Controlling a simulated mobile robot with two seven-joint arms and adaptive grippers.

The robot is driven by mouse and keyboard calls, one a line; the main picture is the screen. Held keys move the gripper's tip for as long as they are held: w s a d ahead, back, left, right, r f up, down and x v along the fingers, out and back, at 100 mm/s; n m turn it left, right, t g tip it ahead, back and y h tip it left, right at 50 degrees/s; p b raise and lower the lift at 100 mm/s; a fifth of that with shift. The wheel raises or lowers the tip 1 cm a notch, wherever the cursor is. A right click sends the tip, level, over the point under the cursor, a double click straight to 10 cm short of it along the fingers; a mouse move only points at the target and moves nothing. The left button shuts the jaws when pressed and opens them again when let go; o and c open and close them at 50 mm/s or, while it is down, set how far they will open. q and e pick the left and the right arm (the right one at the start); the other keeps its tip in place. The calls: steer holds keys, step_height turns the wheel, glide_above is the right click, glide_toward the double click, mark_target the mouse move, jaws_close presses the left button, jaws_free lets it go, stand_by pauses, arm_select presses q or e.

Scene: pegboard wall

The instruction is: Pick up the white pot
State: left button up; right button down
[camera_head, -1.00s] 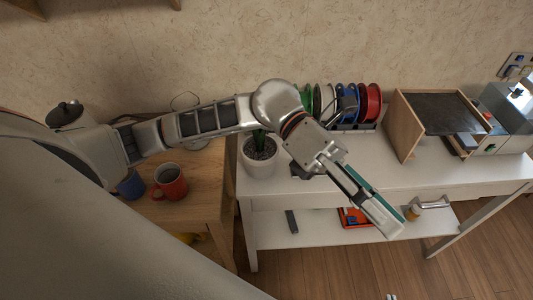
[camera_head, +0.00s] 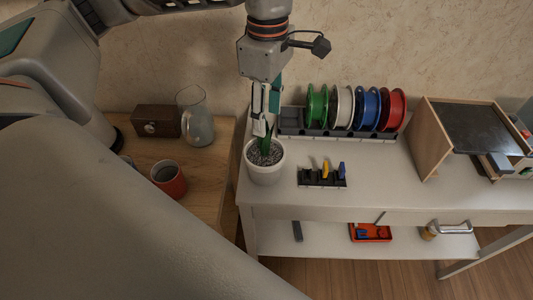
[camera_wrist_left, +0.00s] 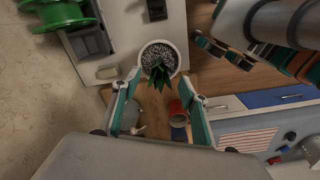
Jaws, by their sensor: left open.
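The white pot (camera_head: 265,174) stands upright near the left end of the white table and holds dark gravel and a green plant (camera_head: 266,146). My left gripper (camera_head: 262,124) points down over it, with its fingers around the plant's height, above the pot's rim. In the left wrist view the left gripper (camera_wrist_left: 159,84) is open and empty. There the pot (camera_wrist_left: 174,51) shows just beyond the fingertips, roughly centred between them. Whether a finger touches the leaves I cannot tell. In that view my right gripper (camera_wrist_left: 222,52) seems to show at the upper right, partly cut off.
Spools in a rack (camera_head: 304,131) stand behind and right of the pot. A small black holder (camera_head: 322,179) is to its right. A red mug (camera_head: 168,181), glass jug (camera_head: 196,118) and wooden box (camera_head: 156,121) are on the wooden table at left.

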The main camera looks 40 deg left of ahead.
mark_target(265, 148)
arm_select(q)
steer(key=f, duration=0.7)
steer(key=shift+a+b, duration=0.3)
steer(key=shift+a, duration=0.05)
jaws_close()
